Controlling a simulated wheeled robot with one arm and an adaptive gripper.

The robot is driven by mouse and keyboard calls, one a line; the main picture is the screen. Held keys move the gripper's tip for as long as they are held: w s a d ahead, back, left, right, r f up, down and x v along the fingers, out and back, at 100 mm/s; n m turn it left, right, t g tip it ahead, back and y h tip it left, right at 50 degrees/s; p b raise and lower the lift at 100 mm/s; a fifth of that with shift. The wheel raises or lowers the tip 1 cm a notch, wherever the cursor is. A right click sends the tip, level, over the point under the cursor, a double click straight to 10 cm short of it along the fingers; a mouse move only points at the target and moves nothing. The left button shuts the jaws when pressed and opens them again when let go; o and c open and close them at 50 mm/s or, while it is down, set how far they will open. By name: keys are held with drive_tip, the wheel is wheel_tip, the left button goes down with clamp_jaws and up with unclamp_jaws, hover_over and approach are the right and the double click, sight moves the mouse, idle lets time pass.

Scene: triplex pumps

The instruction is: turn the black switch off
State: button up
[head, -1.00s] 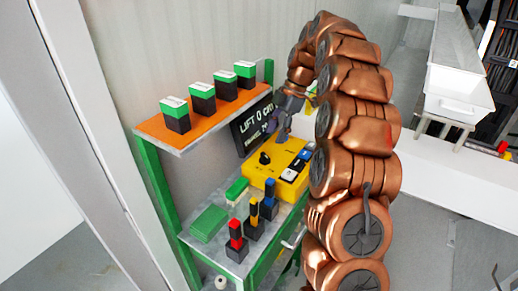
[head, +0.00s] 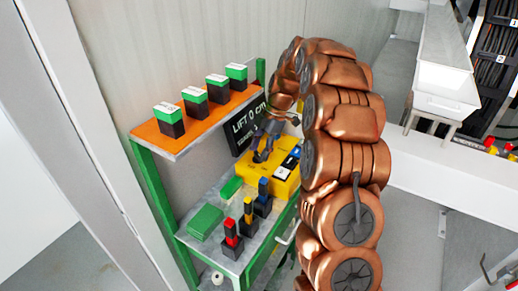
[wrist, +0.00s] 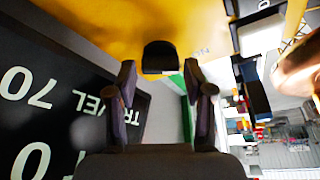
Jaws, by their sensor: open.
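The black switch (wrist: 160,57) is a dark knob on the yellow control box (wrist: 90,20), shown at the top middle of the wrist view. In the head view the yellow box (head: 256,172) stands on the lower shelf, and my gripper hides the knob. My gripper (wrist: 160,80) is open, with one finger on each side of the switch in the wrist view. I cannot tell whether the fingers touch it. In the head view my gripper (head: 262,155) points down at the box top.
A black sign (head: 245,130) stands close behind the box. White and blue rocker switches (head: 287,165) sit on the box's right. Red, yellow and blue levers (head: 249,210) and green blocks (head: 205,221) share the lower shelf. An orange shelf (head: 160,140) above holds several green-topped blocks.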

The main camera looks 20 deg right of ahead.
drive_tip(key=shift+a+f, duration=0.1)
drive_tip(key=shift+f, duration=0.1)
drive_tip(key=shift+c, duration=0.2)
drive_tip(key=c, duration=0.8)
